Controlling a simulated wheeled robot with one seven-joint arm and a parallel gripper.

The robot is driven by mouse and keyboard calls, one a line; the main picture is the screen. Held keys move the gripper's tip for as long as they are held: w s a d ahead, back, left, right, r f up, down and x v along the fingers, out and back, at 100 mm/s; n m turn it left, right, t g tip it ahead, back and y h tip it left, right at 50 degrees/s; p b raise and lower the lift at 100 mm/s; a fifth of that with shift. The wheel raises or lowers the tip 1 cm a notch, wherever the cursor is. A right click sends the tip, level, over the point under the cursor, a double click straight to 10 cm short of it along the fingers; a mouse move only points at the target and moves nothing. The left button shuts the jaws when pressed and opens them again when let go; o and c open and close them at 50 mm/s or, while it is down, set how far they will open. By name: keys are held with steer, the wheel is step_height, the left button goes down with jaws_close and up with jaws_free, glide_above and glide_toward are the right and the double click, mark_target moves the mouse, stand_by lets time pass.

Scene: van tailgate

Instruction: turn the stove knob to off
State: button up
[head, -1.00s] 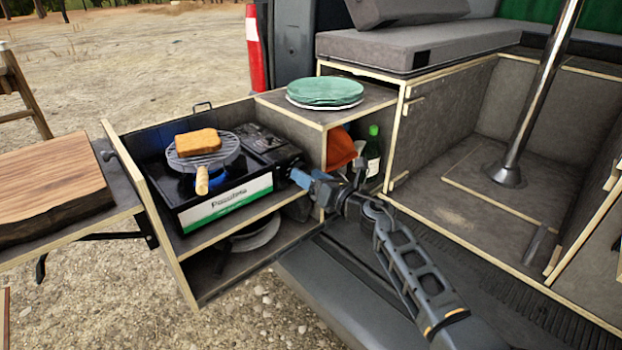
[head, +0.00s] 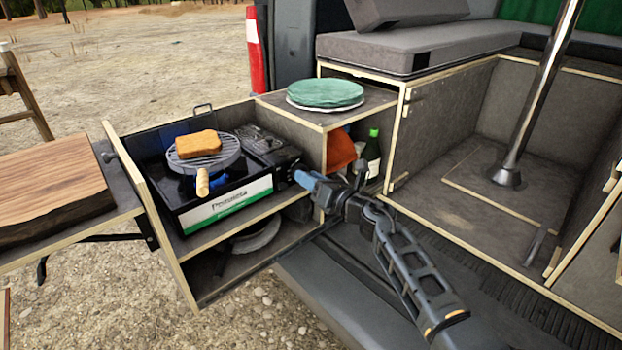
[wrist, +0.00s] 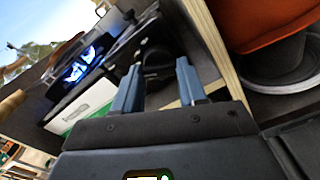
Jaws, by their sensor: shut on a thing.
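The camping stove (head: 225,205) is a black unit with a white and green label, sitting on the pull-out shelf. Its knob (wrist: 157,60) is a dark round shape at the end of the stove, between my fingers in the wrist view. My gripper (head: 300,178) is at the stove's right end, its blue fingers shut on the knob. The fingers also show in the wrist view (wrist: 158,88), and they hide the knob in the head view. A blue flame (wrist: 85,65) glows on the burner in the wrist view.
A round grill with a wooden handle (head: 202,183) and a slice of bread (head: 197,143) sits over the burner. Green plates (head: 325,93) lie on the cabinet top. An orange item (head: 340,150) and a green bottle (head: 372,155) stand in the cubby close behind my gripper.

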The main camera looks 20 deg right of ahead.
steer(key=m+p, duration=0.6)
steer(key=m, duration=0.6)
steer(key=shift+m+p, duration=0.3)
stand_by(0.5)
steer(key=o, duration=1.1)
steer(key=shift+c, duration=0.2)
steer(key=p+v, duration=0.2)
steer(key=v, duration=0.6)
steer(key=shift+p, duration=0.3)
steer(key=shift+w, duration=0.1)
